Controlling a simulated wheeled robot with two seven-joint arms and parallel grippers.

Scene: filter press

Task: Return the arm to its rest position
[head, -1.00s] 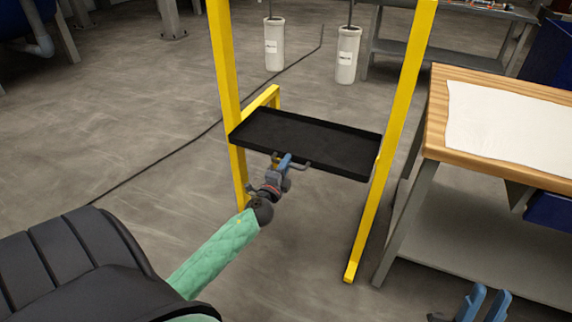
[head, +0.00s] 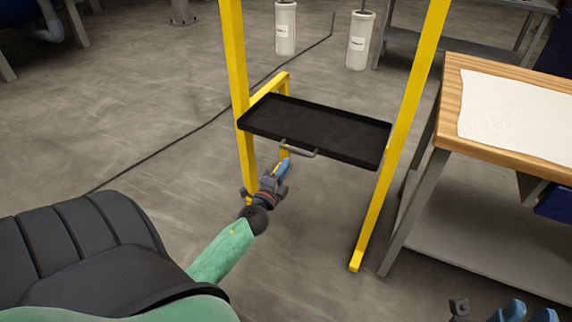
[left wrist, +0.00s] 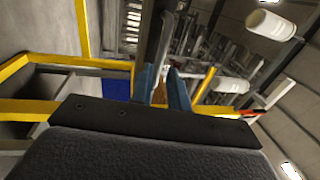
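My left gripper (head: 284,165) is just below and in front of the handle (head: 300,149) of a black tray (head: 340,136), apart from it. The left wrist view shows its two blue fingers (left wrist: 163,72) with a gap between them and nothing held. My left arm reaches in low from the left, its forearm green. My right gripper (head: 526,312) is at the bottom right edge, partly cut off, its blue fingers spread and empty.
The tray sits in a yellow frame (head: 236,90) with upright posts. A wooden-topped bench (head: 446,110) with a white sheet (head: 520,118) stands to the right. White cylinders (head: 361,40) are behind. The floor left of the frame is clear apart from a dark cable (head: 160,150).

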